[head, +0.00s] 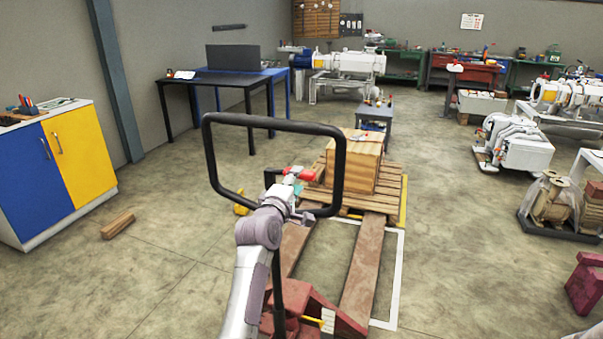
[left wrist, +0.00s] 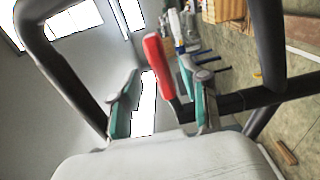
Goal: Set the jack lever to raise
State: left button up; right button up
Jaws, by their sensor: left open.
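The pallet jack has a red body (head: 300,312) at the bottom of the head view and a black loop handle (head: 207,160) rising above it. A red lever (head: 300,173) shows inside the loop, and also in the left wrist view (left wrist: 158,66). My left gripper (head: 291,186) is inside the loop at the lever. In the left wrist view its teal-padded fingers (left wrist: 161,103) are apart, with the red lever appearing between them, closer to the right finger. I cannot tell whether they touch. My right gripper is not in view.
A wooden box (head: 354,160) stands on a pallet (head: 385,207) beyond the handle. A blue and yellow cabinet (head: 85,150) is at left, and a wood block (head: 118,225) lies on the floor. The handle's bars surround my left gripper closely. Floor at left is mostly clear.

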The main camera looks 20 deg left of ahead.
pick_arm(q)
jog(key=shift+w, duration=2.15)
grip_shut()
